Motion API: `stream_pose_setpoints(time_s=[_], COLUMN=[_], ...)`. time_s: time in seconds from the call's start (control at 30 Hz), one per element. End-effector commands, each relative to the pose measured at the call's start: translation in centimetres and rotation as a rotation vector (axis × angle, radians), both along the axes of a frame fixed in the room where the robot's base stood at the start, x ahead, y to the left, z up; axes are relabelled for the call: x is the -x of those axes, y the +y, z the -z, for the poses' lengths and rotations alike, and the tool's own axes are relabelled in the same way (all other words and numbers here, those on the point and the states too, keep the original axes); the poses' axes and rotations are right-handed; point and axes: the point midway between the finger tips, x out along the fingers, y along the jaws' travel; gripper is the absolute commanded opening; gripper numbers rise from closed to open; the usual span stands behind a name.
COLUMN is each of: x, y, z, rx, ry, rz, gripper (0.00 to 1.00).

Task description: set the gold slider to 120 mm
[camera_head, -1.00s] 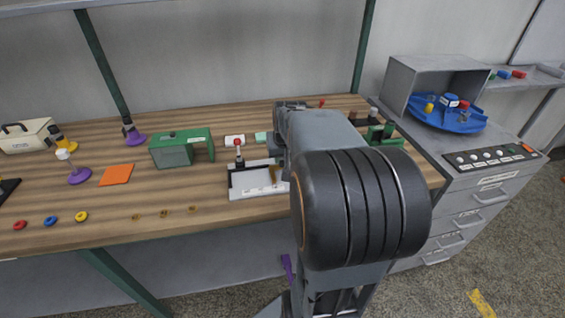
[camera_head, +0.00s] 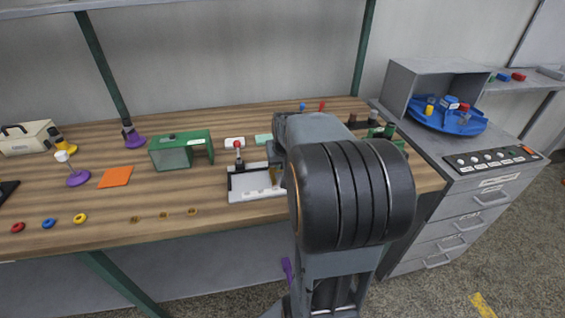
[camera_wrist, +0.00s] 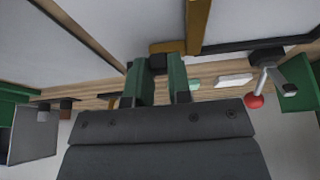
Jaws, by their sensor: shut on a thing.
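The gold slider (camera_wrist: 199,24) shows at the top of the wrist view as a long upright gold bar with a shorter gold piece beside it. My gripper (camera_wrist: 157,64) has its two green fingers closed around a small dark part below the gold piece, which I take to be the slider's knob. In the head view a bit of gold (camera_head: 274,176) shows on the white-faced fixture (camera_head: 248,183), just left of my wrist. My arm hides the fixture's right part and my fingers there. The scale marks are too small to read.
A green box (camera_head: 180,151) stands to the left. Dark and green items (camera_head: 380,130) stand right of my arm.

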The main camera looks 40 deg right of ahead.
Motion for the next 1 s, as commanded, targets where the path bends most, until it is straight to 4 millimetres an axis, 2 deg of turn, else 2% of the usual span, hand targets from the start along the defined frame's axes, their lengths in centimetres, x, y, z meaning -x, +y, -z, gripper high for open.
stream_pose_setpoints(time_s=[0.57,0.6,0.7,1.0], x=[0.24,0.23,0.24,0.33], y=[-0.53,-0.52,-0.52,-0.47], z=[-0.04,-0.03,-0.03,-0.38], rx=[0.0,0.0,0.0,0.0], ry=[0.0,0.0,0.0,-0.001], rz=[0.0,0.0,0.0,0.0], gripper=[0.0,0.2,0.3,0.3])
